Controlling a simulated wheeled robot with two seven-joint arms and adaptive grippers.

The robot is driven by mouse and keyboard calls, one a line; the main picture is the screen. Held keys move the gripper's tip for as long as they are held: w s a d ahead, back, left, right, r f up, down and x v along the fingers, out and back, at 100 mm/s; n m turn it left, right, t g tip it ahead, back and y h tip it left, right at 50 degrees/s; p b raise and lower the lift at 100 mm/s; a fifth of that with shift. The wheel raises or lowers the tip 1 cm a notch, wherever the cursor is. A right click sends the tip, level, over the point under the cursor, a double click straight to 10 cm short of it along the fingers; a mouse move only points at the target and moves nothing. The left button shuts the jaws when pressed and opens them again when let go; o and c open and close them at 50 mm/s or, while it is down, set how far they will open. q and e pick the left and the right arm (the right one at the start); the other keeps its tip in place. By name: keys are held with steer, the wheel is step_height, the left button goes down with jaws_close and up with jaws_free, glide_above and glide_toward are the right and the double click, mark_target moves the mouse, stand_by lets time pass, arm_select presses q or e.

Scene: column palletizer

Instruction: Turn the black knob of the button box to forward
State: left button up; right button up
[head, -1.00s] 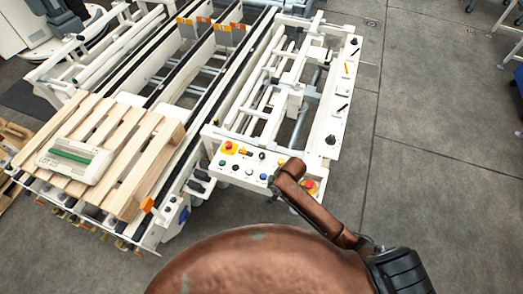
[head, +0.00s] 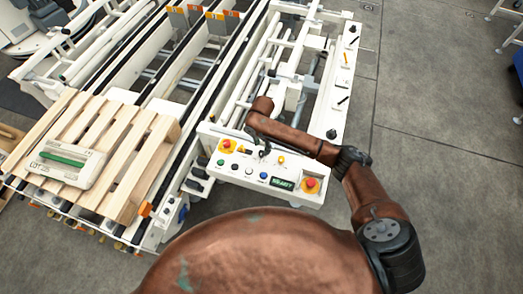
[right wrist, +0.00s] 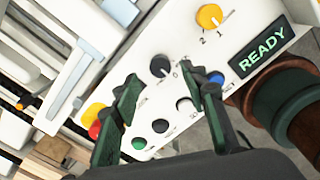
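The button box (head: 272,170) is a white panel with coloured buttons, knobs and a lit display, in the middle of the head view. Its black knob (right wrist: 160,66) shows in the right wrist view, with a white pointer line, just past and between my fingertips. I cannot tell whether the fingers touch it. My right gripper (head: 262,148) is over the upper part of the box in the head view and largely covers the knob there. In the right wrist view the right gripper (right wrist: 157,74) is open, one finger on either side of the knob. My left gripper is not in view.
A yellow knob (right wrist: 209,16) marked 1 and 2 and a READY display (right wrist: 262,52) lie close by. Red stop buttons (head: 310,184) sit at both panel ends. Conveyor frames stand behind.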

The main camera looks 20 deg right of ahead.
mark_target(262, 153)
steer(key=shift+f, duration=2.35)
jaws_close()
